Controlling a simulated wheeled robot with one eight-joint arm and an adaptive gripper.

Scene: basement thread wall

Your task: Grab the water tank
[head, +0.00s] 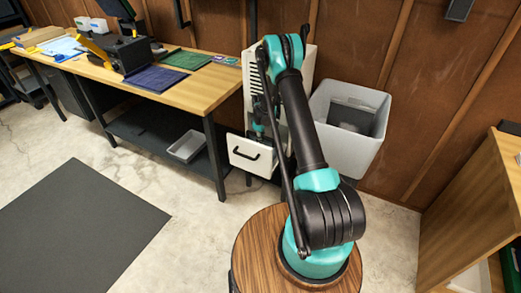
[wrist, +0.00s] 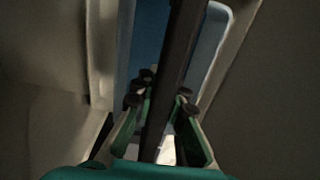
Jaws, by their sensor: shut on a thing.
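The water tank (head: 250,158) is a white box-like drawer with a black handle on its front. It sticks out at the foot of a white vented unit (head: 300,65) beside the workbench. My gripper (head: 259,130) points down just above the tank, partly hidden by my arm. In the wrist view, my gripper (wrist: 160,98) is shut on a long dark bar (wrist: 176,70), which looks like a carrying handle across the tank. A blue surface (wrist: 148,45) and pale walls lie beyond the fingers. The bar's ends are hidden.
A grey open bin (head: 345,130) stands close to the right of the unit. The wooden workbench (head: 205,88) is at left, with a small tray (head: 187,147) on its lower shelf. A wooden shelf (head: 470,215) is at right. The floor by the dark mat (head: 75,230) is clear.

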